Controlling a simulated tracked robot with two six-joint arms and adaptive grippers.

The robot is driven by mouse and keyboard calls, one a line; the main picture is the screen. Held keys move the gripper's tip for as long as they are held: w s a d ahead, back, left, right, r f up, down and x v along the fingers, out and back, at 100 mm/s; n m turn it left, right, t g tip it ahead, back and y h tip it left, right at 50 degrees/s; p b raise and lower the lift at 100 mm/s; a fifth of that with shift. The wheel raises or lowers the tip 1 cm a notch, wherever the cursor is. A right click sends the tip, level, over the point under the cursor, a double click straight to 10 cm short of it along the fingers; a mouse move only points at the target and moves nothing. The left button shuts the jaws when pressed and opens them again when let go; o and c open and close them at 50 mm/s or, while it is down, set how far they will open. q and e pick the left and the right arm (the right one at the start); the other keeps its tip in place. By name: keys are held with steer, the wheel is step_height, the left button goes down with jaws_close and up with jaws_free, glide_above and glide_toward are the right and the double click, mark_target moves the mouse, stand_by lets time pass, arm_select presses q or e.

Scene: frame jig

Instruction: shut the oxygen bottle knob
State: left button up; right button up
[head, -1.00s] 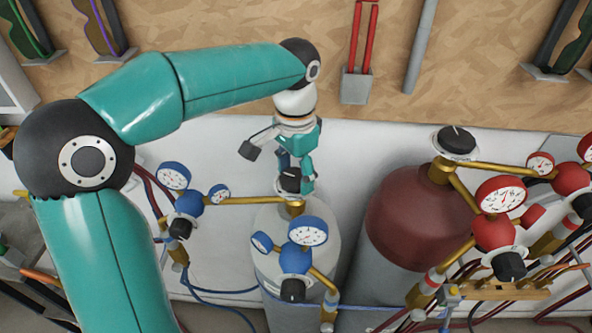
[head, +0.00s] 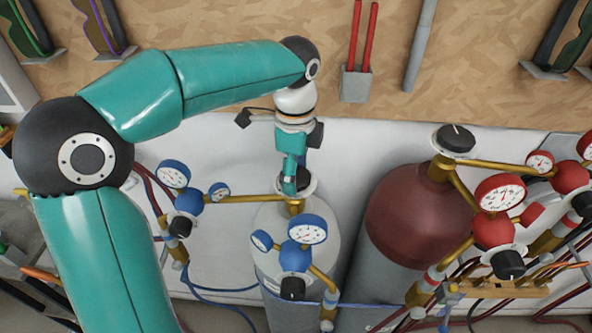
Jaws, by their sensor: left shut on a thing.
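The oxygen bottle (head: 265,222) is the pale grey cylinder with blue gauges, in the lower middle of the head view. Its black knob (head: 305,181) sits on top of the brass valve, above a light disc. My left gripper (head: 292,182) comes down on the knob from above and is shut on it. The fingers hide much of the knob. My right gripper is not in view.
A red-topped bottle (head: 420,215) with its own black knob (head: 456,139) and red gauges stands to the right. Blue regulators (head: 294,258) sit close in front and left of the gripper. Hoses run below. A wooden board with red-handled tools (head: 364,45) is behind.

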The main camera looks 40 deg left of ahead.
arm_select(q)
steer(key=shift+w+r+m, duration=0.15)
steer(key=shift+m, duration=1.15)
steer(key=o, duration=1)
steer(key=shift+c, duration=0.2)
steer(key=shift+o, duration=0.9)
step_height(320, 180, up, 12)
steer(key=shift+f, duration=0.2)
